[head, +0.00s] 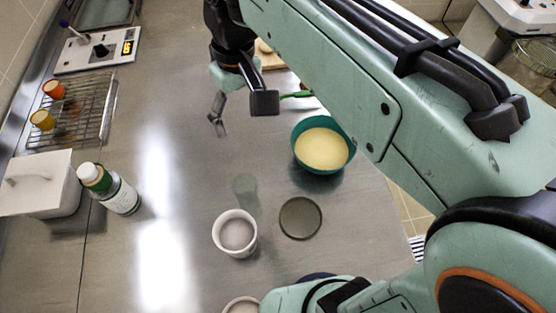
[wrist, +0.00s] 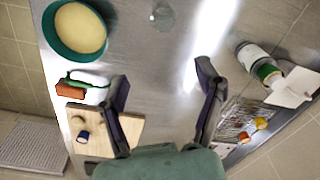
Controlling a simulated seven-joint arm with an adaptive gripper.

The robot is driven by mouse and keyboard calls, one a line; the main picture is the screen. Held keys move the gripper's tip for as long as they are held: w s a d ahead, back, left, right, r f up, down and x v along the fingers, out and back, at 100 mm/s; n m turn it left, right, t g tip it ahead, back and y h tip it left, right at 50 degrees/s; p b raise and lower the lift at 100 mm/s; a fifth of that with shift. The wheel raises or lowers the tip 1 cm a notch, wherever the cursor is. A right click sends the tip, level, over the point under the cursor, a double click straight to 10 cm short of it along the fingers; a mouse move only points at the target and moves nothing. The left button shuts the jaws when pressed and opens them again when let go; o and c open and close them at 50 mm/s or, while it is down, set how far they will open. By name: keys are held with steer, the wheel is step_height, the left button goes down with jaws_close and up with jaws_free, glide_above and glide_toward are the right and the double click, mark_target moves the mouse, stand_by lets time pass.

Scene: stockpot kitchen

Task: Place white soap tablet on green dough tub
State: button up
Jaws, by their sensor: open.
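The green dough tub (head: 297,153) is a round teal tub filled with pale yellow dough; it also shows at the upper left of the wrist view (wrist: 52,42). A white, flat, rounded piece (wrist: 92,77) lies next to a green-handled thing in the wrist view. It may be the white soap tablet, but I cannot tell for sure. My gripper (head: 240,112) is open and empty above the counter, left of the tub in the head view. In the wrist view the fingers (wrist: 162,82) stand wide apart with only bare counter between them.
A wooden board (wrist: 128,128) holds a small beige lump (wrist: 77,122) and a blue item (wrist: 83,135). An orange block (wrist: 70,90) lies nearby. A white cup (head: 234,234), a dark disc (head: 300,218), a bottle (head: 112,190) and a wire rack (head: 78,112) stand around.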

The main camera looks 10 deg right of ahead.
steer(key=s+d+f+m, duration=0.2)
steer(key=s+d+f, duration=0.2)
steer(key=s, duration=0.3)
steer(key=s+d+f+m, duration=0.3)
steer(key=s+d+f, duration=0.1)
steer(key=s, duration=0.4)
steer(key=shift+d+g, duration=0.15)
steer(key=shift+g, duration=0.15)
